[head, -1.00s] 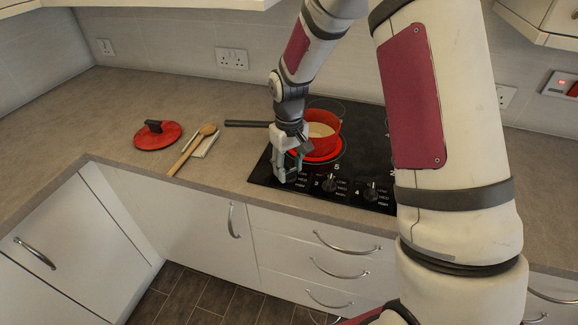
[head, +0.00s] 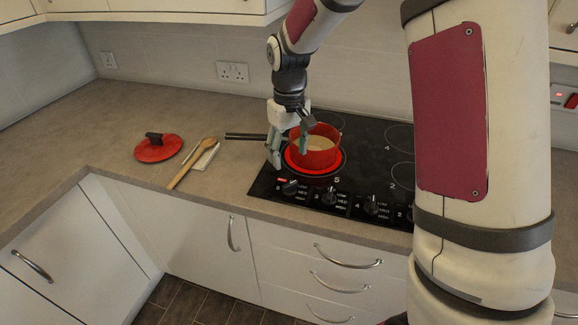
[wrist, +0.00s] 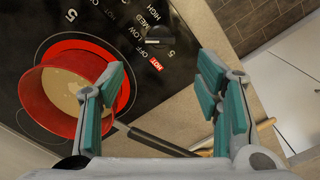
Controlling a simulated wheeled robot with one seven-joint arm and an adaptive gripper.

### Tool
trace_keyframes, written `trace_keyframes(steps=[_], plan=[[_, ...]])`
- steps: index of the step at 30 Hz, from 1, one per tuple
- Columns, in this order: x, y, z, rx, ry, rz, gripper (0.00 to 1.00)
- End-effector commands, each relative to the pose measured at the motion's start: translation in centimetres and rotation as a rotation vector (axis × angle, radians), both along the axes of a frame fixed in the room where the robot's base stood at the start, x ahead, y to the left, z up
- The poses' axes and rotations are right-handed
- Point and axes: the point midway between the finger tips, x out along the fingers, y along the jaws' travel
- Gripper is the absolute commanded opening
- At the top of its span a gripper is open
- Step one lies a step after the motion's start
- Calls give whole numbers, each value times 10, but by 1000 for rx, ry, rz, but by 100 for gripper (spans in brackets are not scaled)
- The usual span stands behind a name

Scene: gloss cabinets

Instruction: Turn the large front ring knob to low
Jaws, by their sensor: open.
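My gripper (head: 288,152) is open and empty above the left front of the black hob, beside the red pot (head: 316,150). In the wrist view its two teal fingers (wrist: 161,88) stand wide apart. The knob marked 5 (head: 289,188) is the leftmost of the row on the hob's front edge. It also shows beyond the fingertips in the wrist view (wrist: 157,42), with OFF, LOW, MED and HIGH printed around it. Its pointer direction is hard to make out. The large front ring (head: 335,167) glows red under the pot, and a red HOT sign (wrist: 156,64) is lit.
More knobs (head: 371,206) stand to the right along the front edge. The pot's dark handle (head: 245,136) points left over the counter. A red lid (head: 158,150) and a wooden spoon (head: 190,164) lie further left. My arm hides the hob's right side.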

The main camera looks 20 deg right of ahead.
Motion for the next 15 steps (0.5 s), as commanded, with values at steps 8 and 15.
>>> trace_keyframes(steps=[8, 15], plan=[[0, 0, 22, 0, 0, 0, 58], [0, 0, 23, 0, 1, 0, 58]])
